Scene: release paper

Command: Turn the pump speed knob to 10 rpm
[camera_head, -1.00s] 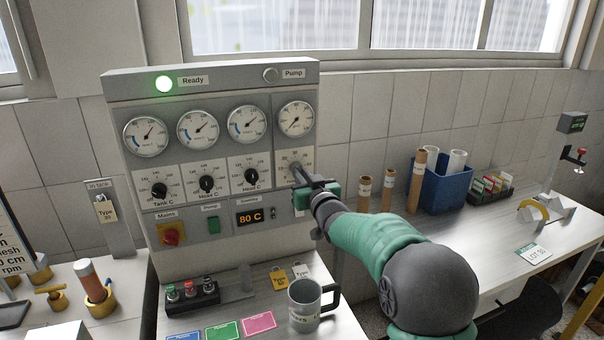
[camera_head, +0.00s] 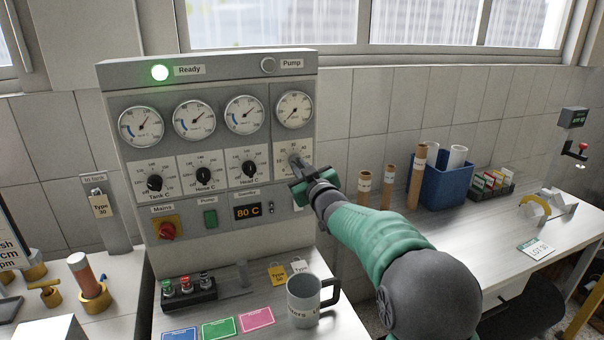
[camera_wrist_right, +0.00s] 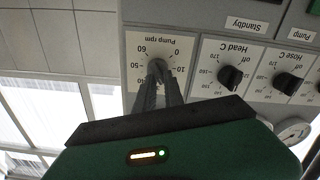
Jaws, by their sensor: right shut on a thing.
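The pump rpm knob (camera_wrist_right: 157,66) sits at the right end of the row of knobs on the grey control panel (camera_head: 135,82). In the right wrist view, which is upside down, its dial (camera_wrist_right: 134,84) shows marks including 0, 10, 40, 50 and 60. My right gripper (camera_head: 296,166) reaches it from the front, its two fingers (camera_wrist_right: 158,82) closed around the knob. The fingers cover most of the knob, so I cannot read where its pointer stands. The pump gauge (camera_head: 294,110) is above the knob. My left gripper is not in view.
Black knobs for Head C (camera_head: 249,168), Hose C (camera_head: 204,175) and Tank C (camera_head: 154,184) are left of the pump knob. A grey mug (camera_head: 303,300) stands on the bench below. Cardboard tubes (camera_head: 388,187) and a blue bin (camera_head: 447,185) stand to the right.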

